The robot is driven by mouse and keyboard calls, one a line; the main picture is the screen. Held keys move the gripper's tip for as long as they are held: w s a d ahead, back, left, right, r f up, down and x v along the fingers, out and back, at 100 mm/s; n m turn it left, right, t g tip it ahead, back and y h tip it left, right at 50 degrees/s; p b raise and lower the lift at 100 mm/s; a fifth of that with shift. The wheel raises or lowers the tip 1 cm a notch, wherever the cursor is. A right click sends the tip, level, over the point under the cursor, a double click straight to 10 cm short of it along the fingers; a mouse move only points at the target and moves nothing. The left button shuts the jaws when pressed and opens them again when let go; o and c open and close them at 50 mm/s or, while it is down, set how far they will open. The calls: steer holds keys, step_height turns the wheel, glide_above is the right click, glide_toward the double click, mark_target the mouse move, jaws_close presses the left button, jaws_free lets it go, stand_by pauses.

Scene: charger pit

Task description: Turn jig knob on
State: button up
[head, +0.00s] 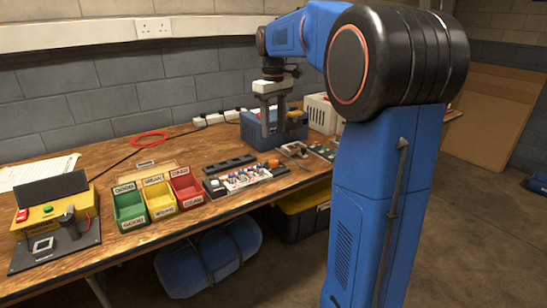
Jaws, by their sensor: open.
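A yellow jig (50,222) stands at the left end of the bench, with a red button, a green button, a raised dark lid and a black base plate with a lever. I cannot make out a knob on it for certain. My gripper (277,130) points down at the back middle of the bench, its two fingers apart with nothing visible between them. It shows in front of a blue box (256,133), far to the right of the jig. Whether it touches the box cannot be told.
Green (129,210), yellow (160,203) and red (187,190) bins stand right of the jig. A rack of small parts (245,180) lies near the bench's front edge. A red cable (150,137) and power strip (215,119) lie at the back. Paper (35,171) lies back left.

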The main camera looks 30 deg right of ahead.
mark_target(273, 161)
step_height(273, 161, down, 12)
steer(key=shift+r, duration=0.2)
stand_by(0.4)
steer(key=c, duration=1.1)
